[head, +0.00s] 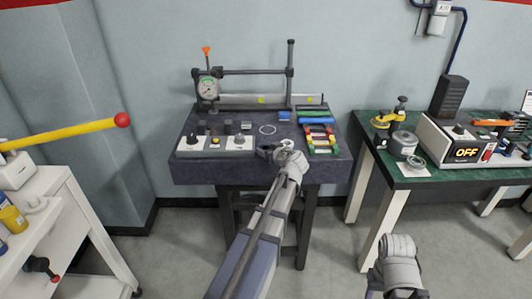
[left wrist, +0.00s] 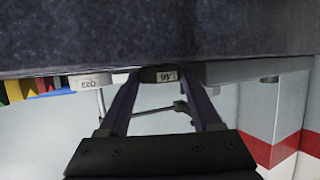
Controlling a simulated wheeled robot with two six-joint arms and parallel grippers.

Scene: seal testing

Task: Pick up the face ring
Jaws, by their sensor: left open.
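My left gripper (head: 268,151) reaches over the front edge of the dark granite table (head: 205,170). Its two dark fingers, also in the left wrist view (left wrist: 165,88), are apart. In that view a dark round piece with a white label (left wrist: 163,74) shows between the fingertips. A pale round piece with a label (left wrist: 86,82) lies to its left. I cannot tell from the frames which labelled piece is the face ring, or whether the fingers touch one. A thin pale ring (head: 267,129) lies flat on the table, beyond the gripper.
A dial gauge (head: 208,88) stands on a frame at the table's back left. A pale panel with knobs (head: 215,143) sits front left. Coloured blocks (head: 320,138) lie to the right. A green bench (head: 425,176) with a lit box stands further right.

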